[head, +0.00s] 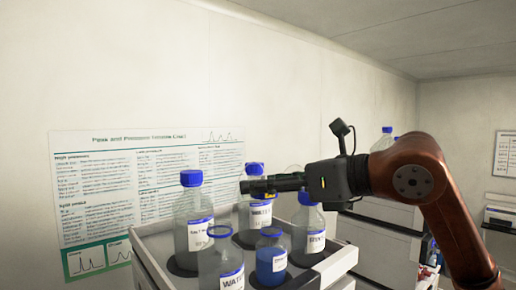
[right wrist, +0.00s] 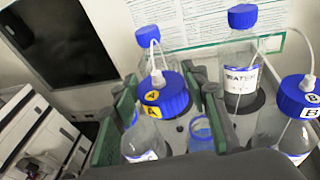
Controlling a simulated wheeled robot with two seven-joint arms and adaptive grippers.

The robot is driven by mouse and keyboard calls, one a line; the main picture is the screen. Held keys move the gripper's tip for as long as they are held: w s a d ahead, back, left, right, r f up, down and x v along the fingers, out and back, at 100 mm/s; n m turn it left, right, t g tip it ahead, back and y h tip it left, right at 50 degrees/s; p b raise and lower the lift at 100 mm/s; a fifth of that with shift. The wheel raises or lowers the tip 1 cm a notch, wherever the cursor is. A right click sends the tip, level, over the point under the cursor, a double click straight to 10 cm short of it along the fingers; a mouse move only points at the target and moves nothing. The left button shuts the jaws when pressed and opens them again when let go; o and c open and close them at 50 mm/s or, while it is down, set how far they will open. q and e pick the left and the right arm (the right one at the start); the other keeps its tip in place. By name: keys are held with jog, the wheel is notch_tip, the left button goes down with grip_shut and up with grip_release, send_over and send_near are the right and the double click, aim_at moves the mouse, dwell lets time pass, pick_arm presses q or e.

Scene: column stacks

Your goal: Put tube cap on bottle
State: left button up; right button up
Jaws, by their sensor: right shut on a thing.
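My right gripper (head: 272,185) comes in from the right, above the bottles, and is shut on a blue tube cap (head: 246,187). In the right wrist view this cap (right wrist: 165,100) sits between the green fingers, with a yellow "A" tag and a white tube. An open-looking bottle with a blue neck ring (head: 222,262) stands front left, below and apart from the cap. In the right wrist view, clear glass (right wrist: 140,140) shows partly hidden under the cap; I cannot tell whether they touch. My left gripper is out of view.
A tall blue-capped bottle (head: 193,215) stands back left, and another bottle (head: 260,216) behind the gripper. A bottle with blue liquid (head: 271,262) is in front, and a bottle (head: 308,238) is at right. In the right wrist view, a "B" tube cap (right wrist: 298,95) is at right.

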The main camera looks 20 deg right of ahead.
aim_at(271, 222)
jog(key=shift+m+t+h, duration=0.6)
jog(key=shift+m+h, duration=0.1)
jog(key=shift+h, duration=0.2)
jog(key=w+d+f, duration=0.1)
jog(key=w+d+f+p, duration=0.1)
jog(key=w, duration=0.1)
jog(key=shift+w+d+f, duration=0.15)
jog(key=shift+d+f, duration=0.25)
jog(key=shift+w+f+b, duration=0.1)
jog(key=shift+f+b, duration=0.2)
jog(key=shift+f, duration=0.05)
notch_tip(271, 222, down, 2)
jog(key=shift+f+b, duration=0.2)
jog(key=shift+b, duration=0.9)
jog(key=shift+f, duration=0.35)
jog(key=shift+f+b, duration=0.75)
jog(key=shift+f, duration=0.15)
jog(key=o, duration=1)
jog(key=shift+o, duration=0.2)
